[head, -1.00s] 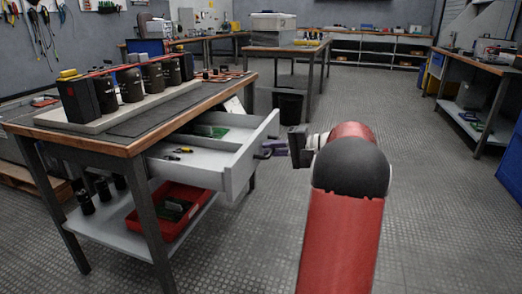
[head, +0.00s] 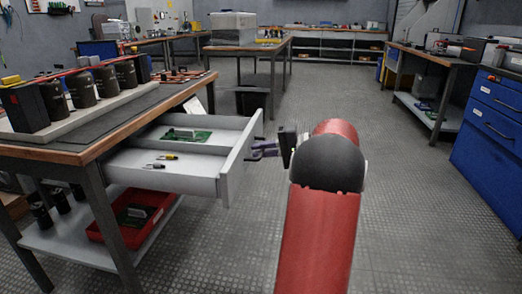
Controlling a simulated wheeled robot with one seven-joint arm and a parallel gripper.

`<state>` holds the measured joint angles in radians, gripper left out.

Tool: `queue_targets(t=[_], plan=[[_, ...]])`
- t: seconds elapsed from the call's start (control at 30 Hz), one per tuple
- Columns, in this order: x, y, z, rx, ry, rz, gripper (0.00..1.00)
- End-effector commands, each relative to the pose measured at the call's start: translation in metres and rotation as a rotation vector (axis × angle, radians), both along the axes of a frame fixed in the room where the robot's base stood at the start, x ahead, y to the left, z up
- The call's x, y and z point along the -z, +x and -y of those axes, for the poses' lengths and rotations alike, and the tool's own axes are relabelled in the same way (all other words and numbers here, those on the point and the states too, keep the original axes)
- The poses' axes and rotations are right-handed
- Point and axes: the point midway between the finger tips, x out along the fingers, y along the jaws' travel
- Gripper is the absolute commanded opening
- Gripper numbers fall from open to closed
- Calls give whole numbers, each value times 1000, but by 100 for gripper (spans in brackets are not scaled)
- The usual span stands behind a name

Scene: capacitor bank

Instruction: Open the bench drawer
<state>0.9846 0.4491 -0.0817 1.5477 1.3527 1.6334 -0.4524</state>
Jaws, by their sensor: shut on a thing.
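The bench drawer (head: 205,186) is pulled well out from under the wooden bench top on the left. It is a light grey tray with a divider. The dark drawer handle (head: 262,151) stands out from the drawer's front panel. My gripper (head: 268,149) is at the handle and shut on it, to the right of the front panel. The red arm behind it partly hides the hand.
The workbench (head: 100,143) carries a row of dark capacitors (head: 80,88). A red bin (head: 130,214) sits on its lower shelf. A blue drawer cabinet (head: 490,135) stands at the right. The floor around my arm is clear.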

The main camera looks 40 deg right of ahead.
Motion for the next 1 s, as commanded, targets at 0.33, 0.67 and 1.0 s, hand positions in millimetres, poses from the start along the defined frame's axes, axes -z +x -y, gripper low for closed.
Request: queue_targets(t=[0.33,0.67,1.0], plan=[[0,-1,1,0,1,-1,16],[-10,-36,29,2,1,-1,16],[-15,-60,47,0,1,-1,16]])
